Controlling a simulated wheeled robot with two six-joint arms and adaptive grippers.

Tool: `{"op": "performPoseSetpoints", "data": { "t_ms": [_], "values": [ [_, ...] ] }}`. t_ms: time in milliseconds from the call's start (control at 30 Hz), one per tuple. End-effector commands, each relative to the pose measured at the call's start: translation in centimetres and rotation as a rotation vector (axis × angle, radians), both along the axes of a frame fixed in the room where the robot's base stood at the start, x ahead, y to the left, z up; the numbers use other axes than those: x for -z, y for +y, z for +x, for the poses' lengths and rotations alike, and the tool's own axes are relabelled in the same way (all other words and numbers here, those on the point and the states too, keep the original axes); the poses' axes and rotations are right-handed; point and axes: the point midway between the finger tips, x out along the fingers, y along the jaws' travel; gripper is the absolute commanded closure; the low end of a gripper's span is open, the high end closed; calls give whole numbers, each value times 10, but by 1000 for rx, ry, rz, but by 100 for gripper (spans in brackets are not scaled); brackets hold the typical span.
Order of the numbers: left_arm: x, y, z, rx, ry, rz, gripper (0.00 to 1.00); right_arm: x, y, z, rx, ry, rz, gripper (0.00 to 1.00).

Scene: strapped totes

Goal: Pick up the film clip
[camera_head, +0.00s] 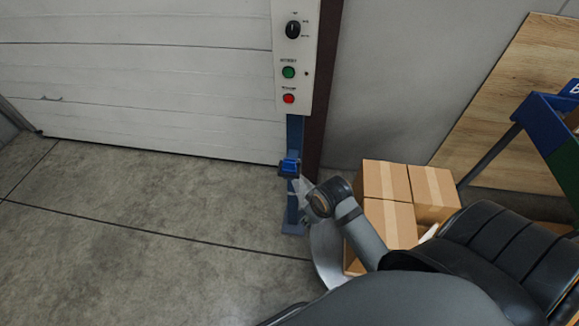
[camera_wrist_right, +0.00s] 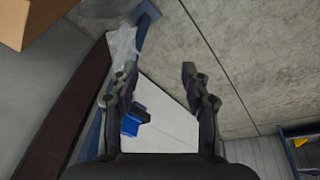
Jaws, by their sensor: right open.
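A small blue block with a dark part (camera_head: 289,167), which looks like the film clip, sits on the blue post (camera_head: 294,135) below the control box. In the right wrist view the blue block (camera_wrist_right: 131,122) shows beside the left finger, in front of a white panel. Pale translucent film (camera_head: 304,188) hangs just below it, and also shows in the wrist view (camera_wrist_right: 122,45). My right gripper (camera_wrist_right: 160,72) is open, with nothing visible gripped between its fingertips. In the head view my right arm reaches close to the block, its fingers not clear. My left gripper is not in view.
A control box (camera_head: 297,50) with a knob and green and red buttons is above the post. Cardboard boxes (camera_head: 388,180) stand right of it. A white roller door (camera_head: 140,90) is behind. A blue frame (camera_head: 545,110) and wood board (camera_head: 505,95) are at right. Concrete floor at left is clear.

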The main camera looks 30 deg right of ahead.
Motion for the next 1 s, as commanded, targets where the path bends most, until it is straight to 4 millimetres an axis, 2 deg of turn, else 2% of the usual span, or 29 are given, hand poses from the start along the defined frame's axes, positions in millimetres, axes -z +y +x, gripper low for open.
{"op": "performPoseSetpoints", "data": {
  "t_ms": [267,433,600,700,867,1000],
  "values": [
    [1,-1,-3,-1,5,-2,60,-15,-6,61,-221,61,-21,53],
    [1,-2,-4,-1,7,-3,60,-29,-15,110,-378,105,-23,53],
    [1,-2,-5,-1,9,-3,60,-63,-28,164,-562,143,-4,53],
    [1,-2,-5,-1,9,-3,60,-85,-35,187,-654,155,14,53],
    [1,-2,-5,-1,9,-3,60,-101,-38,199,-718,160,29,53],
    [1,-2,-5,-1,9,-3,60,-96,-37,199,-723,162,32,53]
  ]
}}
